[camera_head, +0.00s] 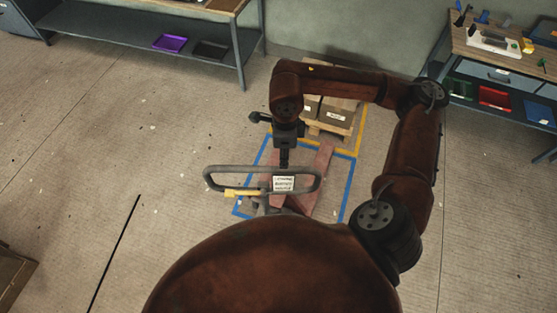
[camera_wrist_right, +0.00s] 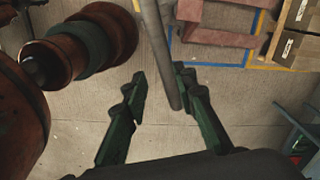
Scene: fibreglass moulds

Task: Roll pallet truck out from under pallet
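The pallet truck's grey loop handle (camera_head: 213,184) carries a white label (camera_head: 283,184) and a yellow lever (camera_head: 242,193). Its red forks (camera_head: 322,172) lie over the blue-taped floor area; they also show in the wrist view (camera_wrist_right: 215,38). There the nearer fork appears to end just short of the pallet. The wooden pallet (camera_head: 316,131) bears cardboard boxes (camera_head: 335,115). My right gripper (camera_head: 284,166) is over the handle's far bar. In the wrist view its green fingers (camera_wrist_right: 162,100) are apart, with the grey handle bar (camera_wrist_right: 160,50) between them, nearer the right finger. My left gripper is out of view.
Blue tape (camera_head: 347,190) and yellow tape (camera_head: 362,130) mark floor areas. A shelved bench (camera_head: 150,40) stands at the back left, a workbench with bins (camera_head: 500,70) at the back right. A brown box (camera_head: 14,275) is at lower left.

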